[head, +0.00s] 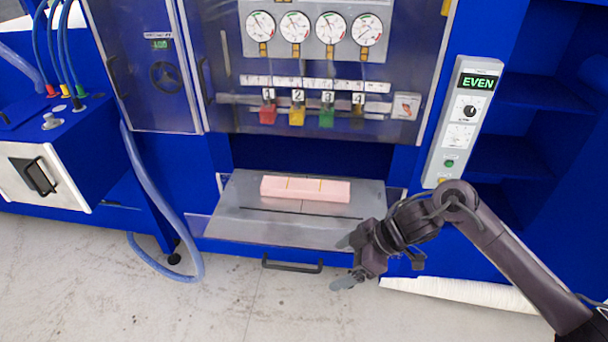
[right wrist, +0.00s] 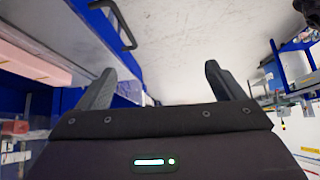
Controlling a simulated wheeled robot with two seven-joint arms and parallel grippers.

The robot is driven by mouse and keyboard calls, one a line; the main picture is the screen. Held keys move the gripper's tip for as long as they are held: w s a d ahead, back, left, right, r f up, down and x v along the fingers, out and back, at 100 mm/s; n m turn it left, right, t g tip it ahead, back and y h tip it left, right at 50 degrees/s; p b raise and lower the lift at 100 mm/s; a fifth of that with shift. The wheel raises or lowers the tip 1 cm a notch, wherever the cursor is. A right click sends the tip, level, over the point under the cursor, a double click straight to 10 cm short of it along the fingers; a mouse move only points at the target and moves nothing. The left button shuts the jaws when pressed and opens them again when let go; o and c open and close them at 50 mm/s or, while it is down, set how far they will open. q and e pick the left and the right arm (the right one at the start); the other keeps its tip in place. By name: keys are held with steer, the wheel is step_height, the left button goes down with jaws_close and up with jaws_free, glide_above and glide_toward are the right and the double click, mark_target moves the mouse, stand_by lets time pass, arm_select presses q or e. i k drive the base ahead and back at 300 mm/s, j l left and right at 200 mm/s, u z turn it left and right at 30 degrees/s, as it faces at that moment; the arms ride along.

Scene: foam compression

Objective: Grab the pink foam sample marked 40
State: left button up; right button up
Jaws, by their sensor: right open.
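A long pink foam block (head: 305,189) with two thin yellow lines lies flat on the grey metal platen (head: 260,222) of the blue machine. No number on it can be read. The block also shows at the upper left of the right wrist view (right wrist: 30,62), cut off by the edge. My right gripper (head: 345,262) is to the right of and nearer than the block, at the platen's front right corner. Its fingers are apart with nothing between them (right wrist: 160,90). My left gripper is out of view.
Above the platen is a panel with several gauges (head: 296,27) and numbered coloured valves. A control box (head: 462,120) reading EVEN stands to the right. A black handle (head: 292,265) sits below the platen. A blue hose (head: 150,190) hangs at left. The floor in front is clear.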

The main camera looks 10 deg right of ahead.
mark_target(329, 191)
steer(key=i, duration=1.35)
